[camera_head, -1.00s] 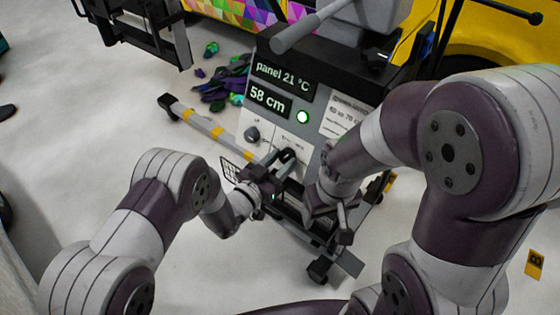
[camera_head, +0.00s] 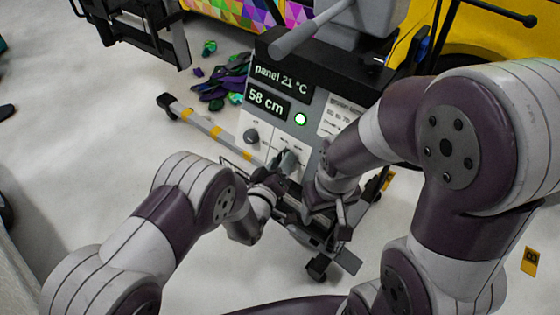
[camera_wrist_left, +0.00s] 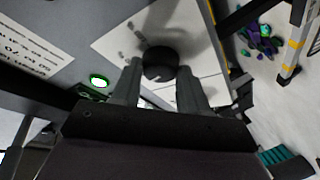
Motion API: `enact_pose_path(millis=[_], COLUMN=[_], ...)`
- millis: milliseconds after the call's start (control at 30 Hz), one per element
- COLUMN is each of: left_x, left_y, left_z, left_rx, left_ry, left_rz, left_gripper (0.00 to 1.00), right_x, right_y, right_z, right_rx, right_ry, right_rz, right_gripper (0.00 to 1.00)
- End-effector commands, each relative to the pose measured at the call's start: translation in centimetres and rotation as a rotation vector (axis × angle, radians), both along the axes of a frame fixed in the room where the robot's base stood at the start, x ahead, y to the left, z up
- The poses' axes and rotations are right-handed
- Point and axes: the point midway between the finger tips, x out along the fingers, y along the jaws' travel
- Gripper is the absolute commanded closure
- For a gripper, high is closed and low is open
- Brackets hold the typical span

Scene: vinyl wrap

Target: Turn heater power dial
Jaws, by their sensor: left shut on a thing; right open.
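The grey heater panel (camera_head: 318,98) faces me, with displays reading "panel 21 °C" and "58 cm" and a lit green lamp (camera_head: 300,119). A round dark dial (camera_wrist_left: 160,63) with a pale mark stands on a white plate in the left wrist view. My left gripper (camera_head: 284,163) is at the lower panel, its fingers on either side of this dial and shut on it. In the head view the gripper hides that dial. Another dark knob (camera_head: 251,136) shows left of the gripper. My right gripper (camera_head: 328,207) is open and empty below the panel's right side, partly hidden by its arm.
A stand leg with yellow bands (camera_head: 205,126) runs along the floor to the left. Dark and green scraps (camera_head: 225,85) lie behind it. A yellow vehicle (camera_head: 480,40) is at the back right.

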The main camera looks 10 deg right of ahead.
Motion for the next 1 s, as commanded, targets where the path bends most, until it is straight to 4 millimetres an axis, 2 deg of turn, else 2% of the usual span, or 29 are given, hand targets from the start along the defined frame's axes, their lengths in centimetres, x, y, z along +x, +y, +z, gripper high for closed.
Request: enact_pose_path(millis=[400,967,1000], left_x=[-0.1,-0.12,-0.12], left_y=[-0.07,-0.09,-0.09], left_z=[0.03,-0.03,-0.03], left_rx=[-0.105,-0.122,-0.121], left_ry=[0.14,0.163,0.162], left_rz=[0.07,0.081,0.081], left_gripper=[0.87,0.87,0.53], right_x=[0.0,-0.01,0.0], right_y=[0.0,0.0,0.0], right_z=[0.52,0.56,0.56], right_rx=[0.0,0.0,0.0], right_ry=[0.0,0.0,0.0], right_rz=[0.0,0.0,0.0], right_gripper=[0.32,0.32,0.32])
